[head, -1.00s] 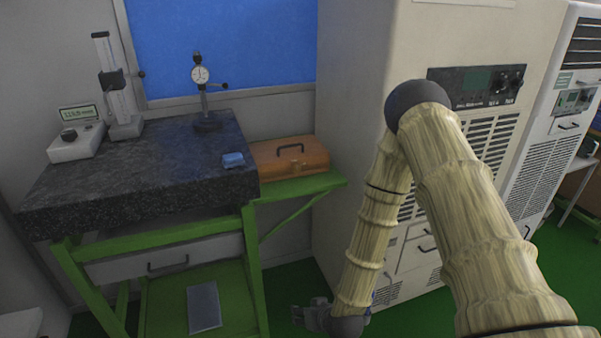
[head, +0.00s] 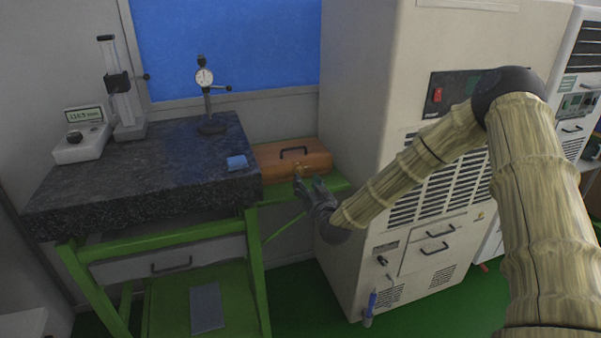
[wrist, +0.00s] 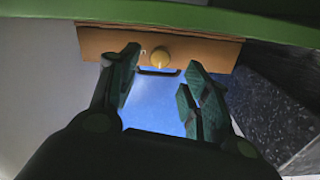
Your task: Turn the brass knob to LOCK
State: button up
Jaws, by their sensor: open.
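The brass knob (wrist: 160,55) is on the front of an orange-brown case (wrist: 100,42), with a small pale mark beside it that is too small to read. The case (head: 322,160) lies on the green side shelf, its dark handle (head: 293,151) on top. My gripper (head: 309,184) is in front of the case, just below its front face. In the wrist view my gripper (wrist: 162,62) is open and empty, its two dark fingers on either side of the knob in the picture, not closed on it. I cannot tell the remaining distance.
A tall beige cabinet (head: 350,100) stands close on the right. The green shelf edge (wrist: 200,18) runs along the case.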

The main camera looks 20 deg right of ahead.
aim_at(300, 173)
jog(key=w+p, duration=0.1)
jog(key=w, duration=0.5)
jog(key=shift+w+a+p, duration=0.1)
jog(key=shift+w+p, duration=0.15)
jog(key=shift+p, duration=0.05)
jog(key=c, duration=1.1)
